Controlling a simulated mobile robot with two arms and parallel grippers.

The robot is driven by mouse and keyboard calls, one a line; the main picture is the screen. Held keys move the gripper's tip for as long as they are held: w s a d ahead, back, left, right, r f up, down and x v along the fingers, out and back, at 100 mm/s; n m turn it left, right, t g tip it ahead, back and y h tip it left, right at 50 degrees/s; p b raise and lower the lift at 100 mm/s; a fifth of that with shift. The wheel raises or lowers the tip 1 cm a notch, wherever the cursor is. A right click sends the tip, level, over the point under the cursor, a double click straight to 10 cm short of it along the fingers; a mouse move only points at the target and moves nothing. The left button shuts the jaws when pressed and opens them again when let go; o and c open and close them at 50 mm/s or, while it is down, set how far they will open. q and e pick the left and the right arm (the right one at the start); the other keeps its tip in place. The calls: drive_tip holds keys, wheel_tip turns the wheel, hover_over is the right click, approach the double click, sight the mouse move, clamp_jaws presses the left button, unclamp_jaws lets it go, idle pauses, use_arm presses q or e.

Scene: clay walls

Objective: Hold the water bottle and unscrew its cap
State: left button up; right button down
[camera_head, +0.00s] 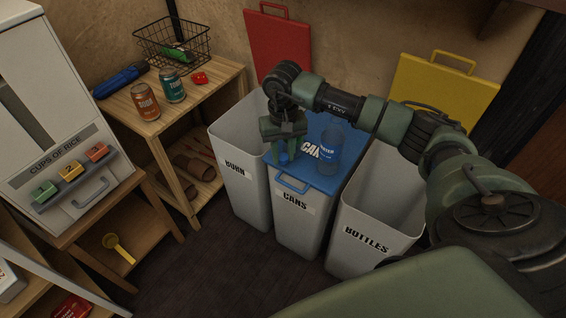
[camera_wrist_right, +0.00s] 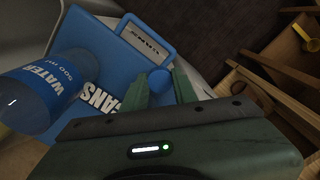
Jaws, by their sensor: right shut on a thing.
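The clear water bottle (camera_head: 329,146) with a blue label appears to stand on the blue lid (camera_head: 300,180) of the CANS bin. The bottle (camera_wrist_right: 42,92) is also at the left of the right wrist view. My right gripper (camera_head: 284,156) is over the left part of the lid, left of the bottle. It is shut on the round blue cap (camera_head: 284,159), which also shows at the fingertips in the right wrist view (camera_wrist_right: 159,80). The cap is apart from the bottle. The bottle's top is hard to make out. My left gripper is not in view.
An open BURN bin (camera_head: 237,185) stands left of the CANS bin, and an open BOTTLES bin (camera_head: 372,215) right. Red (camera_head: 278,45) and yellow (camera_head: 440,90) lids lean on the wall. A wooden shelf (camera_head: 190,105) holds cans and a wire basket (camera_head: 173,42).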

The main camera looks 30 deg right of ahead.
sight(283, 157)
wheel_tip(283, 157, down, 4)
drive_tip(key=shift+r, duration=0.15)
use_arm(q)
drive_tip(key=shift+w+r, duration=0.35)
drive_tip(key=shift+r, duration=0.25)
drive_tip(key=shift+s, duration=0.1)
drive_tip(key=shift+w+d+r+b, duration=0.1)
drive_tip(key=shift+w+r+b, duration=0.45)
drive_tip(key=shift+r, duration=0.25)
use_arm(e)
drive_tip(key=shift+f, duration=0.3)
drive_tip(key=c, duration=1.1)
unclamp_jaws()
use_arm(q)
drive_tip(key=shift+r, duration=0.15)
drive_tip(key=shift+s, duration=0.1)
use_arm(e)
drive_tip(key=shift+r, duration=0.1)
